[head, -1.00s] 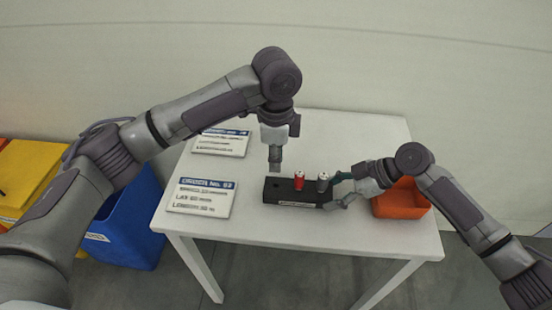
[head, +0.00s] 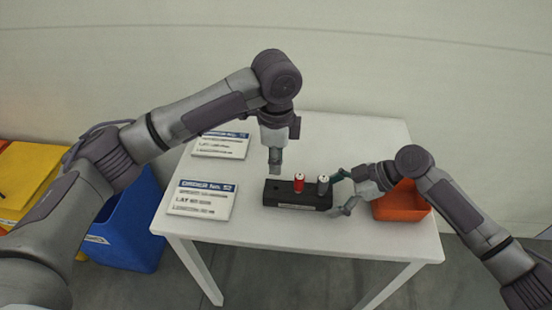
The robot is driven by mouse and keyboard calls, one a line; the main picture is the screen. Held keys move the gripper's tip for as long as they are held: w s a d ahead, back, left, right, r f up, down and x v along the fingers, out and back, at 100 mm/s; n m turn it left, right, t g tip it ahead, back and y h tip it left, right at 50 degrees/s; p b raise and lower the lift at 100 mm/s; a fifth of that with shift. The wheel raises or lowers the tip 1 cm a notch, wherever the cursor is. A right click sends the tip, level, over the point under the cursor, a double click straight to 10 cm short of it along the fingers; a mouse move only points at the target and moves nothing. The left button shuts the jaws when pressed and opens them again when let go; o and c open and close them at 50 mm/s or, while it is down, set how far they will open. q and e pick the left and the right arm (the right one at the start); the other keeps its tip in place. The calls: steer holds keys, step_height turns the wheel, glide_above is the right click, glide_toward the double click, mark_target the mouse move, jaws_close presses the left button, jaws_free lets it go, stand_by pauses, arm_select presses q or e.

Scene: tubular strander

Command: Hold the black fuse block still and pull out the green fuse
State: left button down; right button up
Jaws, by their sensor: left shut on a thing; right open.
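The black fuse block (head: 294,205) lies on the white table. A red fuse (head: 299,182) stands upright near its middle and a grey fuse (head: 323,185) stands to the right. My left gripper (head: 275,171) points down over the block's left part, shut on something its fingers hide. No green shows; by its place above the block's left part, I take the held thing to be the green fuse. My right gripper (head: 343,191) is open at the block's right end, its fingers spread and apart from the block.
An orange bin (head: 402,207) stands on the table's right, behind my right wrist. Two printed signs (head: 202,200) (head: 220,145) lie on the left. A blue bin (head: 128,232) and a yellow one (head: 30,180) stand left of the table. The table's front is clear.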

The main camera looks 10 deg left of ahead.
arm_select(q)
steer(key=shift+r, duration=0.1)
arm_select(e)
steer(key=shift+r, duration=0.1)
arm_select(q)
steer(key=shift+r+p, duration=3.9)
steer(key=shift+p, duration=0.1)
arm_select(e)
step_height(320, 180, up, 11)
